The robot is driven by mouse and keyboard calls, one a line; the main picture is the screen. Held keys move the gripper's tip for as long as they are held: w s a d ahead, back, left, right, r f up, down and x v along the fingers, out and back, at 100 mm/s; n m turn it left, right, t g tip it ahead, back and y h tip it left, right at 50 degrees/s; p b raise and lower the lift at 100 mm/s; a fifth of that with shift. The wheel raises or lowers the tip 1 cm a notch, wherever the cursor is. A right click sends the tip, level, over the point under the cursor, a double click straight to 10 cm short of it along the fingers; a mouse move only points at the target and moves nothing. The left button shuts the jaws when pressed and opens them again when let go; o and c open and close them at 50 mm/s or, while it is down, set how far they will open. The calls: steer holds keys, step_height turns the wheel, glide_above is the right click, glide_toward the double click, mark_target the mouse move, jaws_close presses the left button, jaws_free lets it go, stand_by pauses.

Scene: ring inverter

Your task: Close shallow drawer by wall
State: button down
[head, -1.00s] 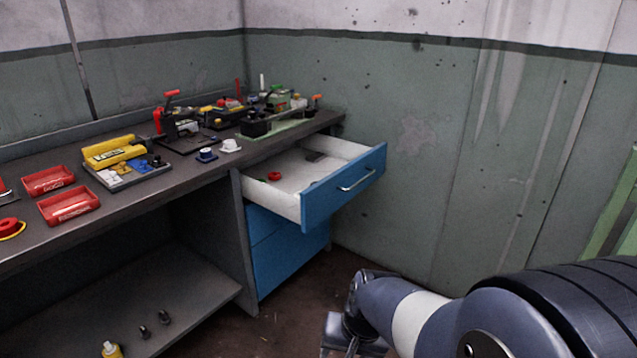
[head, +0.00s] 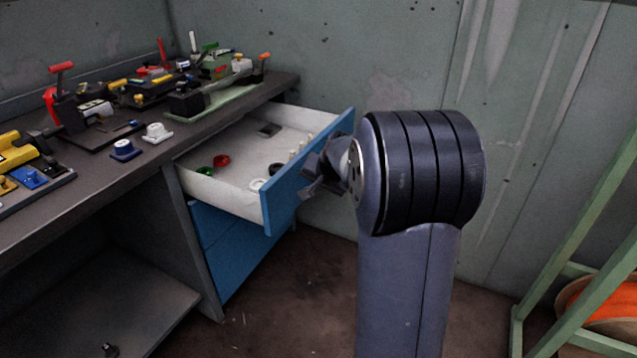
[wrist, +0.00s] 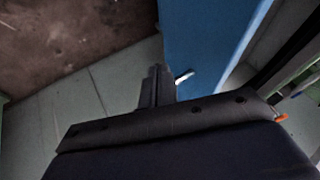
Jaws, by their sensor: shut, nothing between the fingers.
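The shallow drawer (head: 285,203) has a blue front and a white inside, and it stands pulled out under the right end of the workbench, close to the wall. Small parts lie in it, among them a red ring (head: 221,160). My gripper (head: 310,187) is shut and empty, at the outer side of the drawer front. The drawer's handle is mostly hidden behind my gripper and arm in the head view. In the wrist view my gripper (wrist: 157,85) shows beside the blue drawer front (wrist: 205,40), with a bit of the metal handle (wrist: 185,76) near it. I cannot tell whether they touch.
A second blue drawer (head: 235,255) below is shut. A green rack (head: 585,230) with an orange reel stands at the right. The floor before the drawers is clear.

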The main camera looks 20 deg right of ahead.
mark_target(296, 192)
steer(key=w+f, duration=0.1)
steer(key=w, duration=0.1)
steer(key=w+a+f, duration=0.1)
steer(key=w, duration=0.1)
steer(key=w+a+f, duration=0.1)
steer(key=w, duration=0.1)
steer(key=shift+a+f+b, duration=0.25)
steer(key=shift+f+b, duration=0.15)
